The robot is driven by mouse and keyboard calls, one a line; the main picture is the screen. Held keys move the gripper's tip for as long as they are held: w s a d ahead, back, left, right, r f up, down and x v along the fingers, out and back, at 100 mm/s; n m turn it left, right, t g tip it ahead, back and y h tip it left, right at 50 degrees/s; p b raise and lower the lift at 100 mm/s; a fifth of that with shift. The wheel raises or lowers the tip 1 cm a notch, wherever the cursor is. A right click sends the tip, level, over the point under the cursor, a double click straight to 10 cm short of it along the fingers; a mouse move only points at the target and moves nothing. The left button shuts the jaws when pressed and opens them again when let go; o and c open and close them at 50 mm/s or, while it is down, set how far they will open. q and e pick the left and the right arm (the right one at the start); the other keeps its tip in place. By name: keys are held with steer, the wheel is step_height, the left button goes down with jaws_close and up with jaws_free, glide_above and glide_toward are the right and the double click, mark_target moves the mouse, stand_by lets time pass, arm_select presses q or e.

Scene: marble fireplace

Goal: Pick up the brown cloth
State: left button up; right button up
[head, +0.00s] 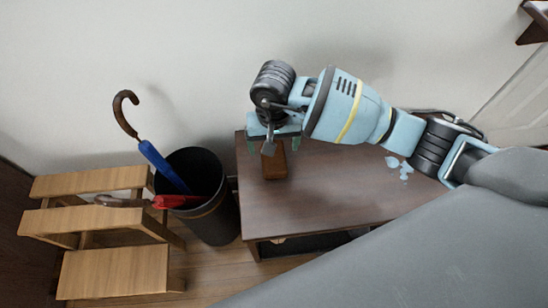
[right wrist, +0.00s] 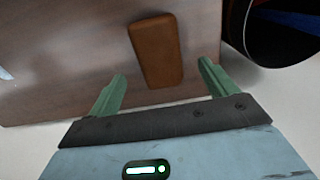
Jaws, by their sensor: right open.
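The brown cloth (head: 275,167) is a flat, folded-looking rectangle lying near the left end of the dark wooden table (head: 330,190). In the right wrist view the cloth (right wrist: 156,48) lies on the tabletop (right wrist: 70,60), ahead of and between the fingers. My right gripper (head: 282,146) is over the table's left end, at the cloth's far end in the head view. In the right wrist view its green fingers (right wrist: 162,72) are spread apart with nothing held. I cannot tell the exact height of the fingers above the table. My left gripper is not in view.
A black bin (head: 213,219) with a blue umbrella (head: 163,166) and a red one stands just left of the table. The bin also shows in the right wrist view (right wrist: 240,38). A wooden step stool (head: 115,272) is farther left. The wall is behind the table.

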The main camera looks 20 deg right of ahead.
mark_target(274, 159)
steer(key=f, duration=0.1)
steer(key=f+b, duration=0.1)
steer(key=f, duration=0.2)
steer(key=shift+w+d, duration=0.15)
steer(key=shift+w, duration=0.2)
steer(key=shift+f+b, duration=0.3)
steer(key=shift+f, duration=0.25)
steer(key=c, duration=1.1)
steer(key=shift+r, duration=0.1)
